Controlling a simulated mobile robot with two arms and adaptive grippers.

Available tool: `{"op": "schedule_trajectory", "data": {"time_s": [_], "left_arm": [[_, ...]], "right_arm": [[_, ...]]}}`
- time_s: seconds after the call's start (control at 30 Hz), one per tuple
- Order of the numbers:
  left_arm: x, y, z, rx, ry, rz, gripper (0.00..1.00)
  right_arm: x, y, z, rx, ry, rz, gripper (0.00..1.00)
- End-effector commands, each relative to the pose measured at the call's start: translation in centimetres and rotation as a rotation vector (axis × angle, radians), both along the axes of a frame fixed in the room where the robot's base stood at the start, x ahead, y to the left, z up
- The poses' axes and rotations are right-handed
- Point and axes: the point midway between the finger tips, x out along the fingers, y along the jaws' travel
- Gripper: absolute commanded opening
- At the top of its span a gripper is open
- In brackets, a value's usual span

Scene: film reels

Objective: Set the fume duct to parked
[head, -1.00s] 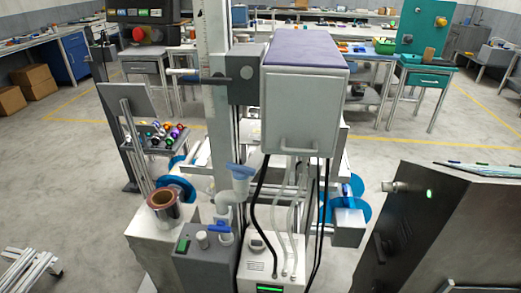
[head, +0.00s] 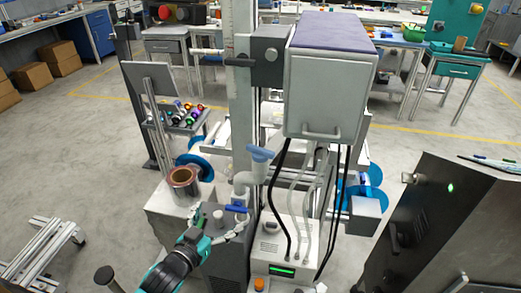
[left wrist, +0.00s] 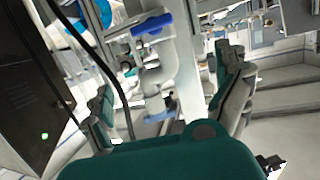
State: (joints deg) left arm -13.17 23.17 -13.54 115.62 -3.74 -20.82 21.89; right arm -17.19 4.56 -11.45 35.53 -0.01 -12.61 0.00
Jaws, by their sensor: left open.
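The fume duct (head: 245,182) is a bent white pipe with a blue hood (head: 262,153), standing against the front of the grey column. A blue bar-shaped handle (head: 237,208) shows at its lower end. My left gripper (head: 219,220) is open, just below and left of the duct, near the blue handle; I cannot tell whether it touches anything. In the left wrist view, the white pipe (left wrist: 157,75) with blue parts at both ends shows beyond the gripper, between its spread fingers (left wrist: 165,112). My right gripper is not in view.
A grey box with a purple top (head: 330,85) overhangs on the right, with black and clear hoses below. A copper-coloured reel or cup (head: 183,180) stands left of the duct. A dark cabinet (head: 450,210) is at the right. Open floor lies at the left.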

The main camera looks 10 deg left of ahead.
Motion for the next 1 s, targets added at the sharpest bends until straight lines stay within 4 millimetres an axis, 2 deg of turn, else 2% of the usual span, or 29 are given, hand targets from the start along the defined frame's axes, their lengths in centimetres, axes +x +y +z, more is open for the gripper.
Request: {"op": "schedule_trajectory", "data": {"time_s": [0.03,0.1,0.2,0.3,0.4,0.53,1.0], "left_arm": [[-0.3,-1.0,3.9,-0.02,-0.064,-0.027,1.0],[-0.9,-2.0,7.8,-0.045,-0.127,-0.054,1.0],[-1.7,-2.9,11.4,-0.07,-0.186,-0.08,1.0],[-2.0,-3.3,13.0,-0.081,-0.212,-0.093,1.0],[-1.4,-3.6,13.3,-0.083,-0.218,-0.094,1.0],[0.4,-4.2,13.4,-0.082,-0.218,-0.093,1.0],[10.1,-7.5,13.3,-0.082,-0.216,-0.092,1.0]], "right_arm": [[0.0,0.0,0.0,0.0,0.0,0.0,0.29],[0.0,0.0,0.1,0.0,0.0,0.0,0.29],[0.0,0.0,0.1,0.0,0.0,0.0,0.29],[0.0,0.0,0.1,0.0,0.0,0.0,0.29],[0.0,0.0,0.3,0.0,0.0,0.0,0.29],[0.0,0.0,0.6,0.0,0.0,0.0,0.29],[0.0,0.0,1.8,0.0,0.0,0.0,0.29]]}}
